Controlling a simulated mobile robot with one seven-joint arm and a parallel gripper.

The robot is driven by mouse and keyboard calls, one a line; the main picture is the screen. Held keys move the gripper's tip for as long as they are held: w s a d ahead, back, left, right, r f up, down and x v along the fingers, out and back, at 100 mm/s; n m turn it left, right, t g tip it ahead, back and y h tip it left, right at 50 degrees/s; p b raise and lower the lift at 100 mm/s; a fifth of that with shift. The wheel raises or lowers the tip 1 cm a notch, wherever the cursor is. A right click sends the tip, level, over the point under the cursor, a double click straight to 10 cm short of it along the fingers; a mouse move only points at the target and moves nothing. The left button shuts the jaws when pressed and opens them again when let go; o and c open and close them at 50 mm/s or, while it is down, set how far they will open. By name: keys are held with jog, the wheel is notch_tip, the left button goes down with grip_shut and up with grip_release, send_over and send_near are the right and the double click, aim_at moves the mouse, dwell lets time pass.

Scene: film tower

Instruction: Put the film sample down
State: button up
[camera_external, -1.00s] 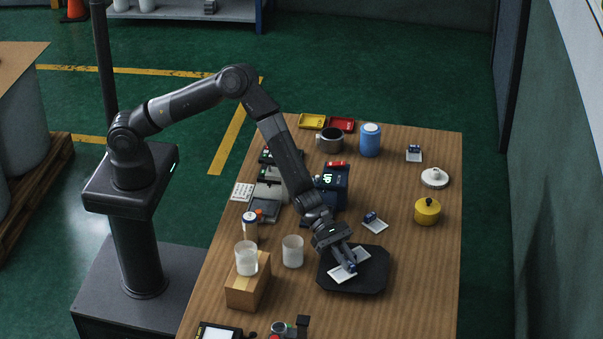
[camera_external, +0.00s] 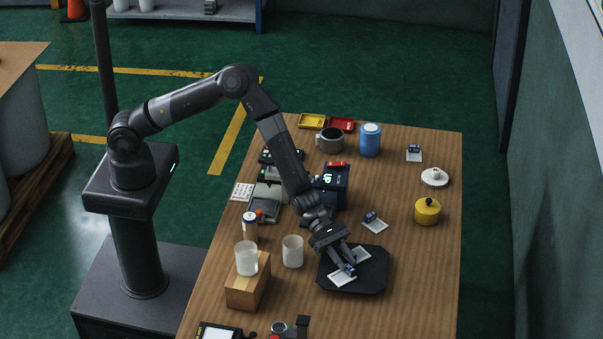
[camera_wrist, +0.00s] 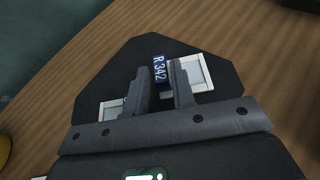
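A film sample, a white-framed card with a blue tag reading "R 342" (camera_wrist: 160,70), lies on the black tray (camera_external: 376,285). Its white frame (camera_wrist: 190,72) shows right of the tag in the wrist view, and at the tray's lower left in the outside view (camera_external: 342,279). My gripper (camera_wrist: 160,72) points down over the tray, one finger on each side of the tag. Gaps show between fingers and tag, so it looks open. A second white card (camera_wrist: 112,108) lies on the tray, partly hidden by my left finger; it also shows at upper right in the outside view (camera_external: 363,254).
Another tagged card (camera_external: 376,227) lies behind the tray. A dark device (camera_external: 333,190) and a yellow pot (camera_external: 427,211) stand farther back.

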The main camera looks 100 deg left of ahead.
jog(key=v, duration=1)
jog(key=shift+s+a+r, duration=0.15)
jog(key=shift+s+r, duration=0.05)
jog(key=shift+r, duration=0.05)
jog(key=s+r+m+g, duration=0.5)
jog(key=s+r+m, duration=1.1)
jog(key=s+r, duration=0.2)
jog(key=s+a+r+m+y, duration=0.2)
jog(key=s+a+m+y, duration=0.1)
jog(key=s+a, duration=0.3)
jog(key=s+a+r+m+y, duration=0.2)
jog(key=s+a, duration=0.4)
jog(key=s, duration=0.4)
jog(key=s+a+r+m+t+y, duration=0.1)
jog(key=s+a+r+m+y, duration=0.1)
jog(key=s+a+m+y, duration=0.2)
jog(key=s+a+m, duration=0.2)
jog(key=s, duration=0.2)
jog(key=shift+a+r+y, duration=0.2)
jog(key=shift+r+y, duration=0.1)
jog(key=shift+r, duration=0.1)
jog(key=shift+o, duration=0.3)
jog(key=shift+s, duration=0.1)
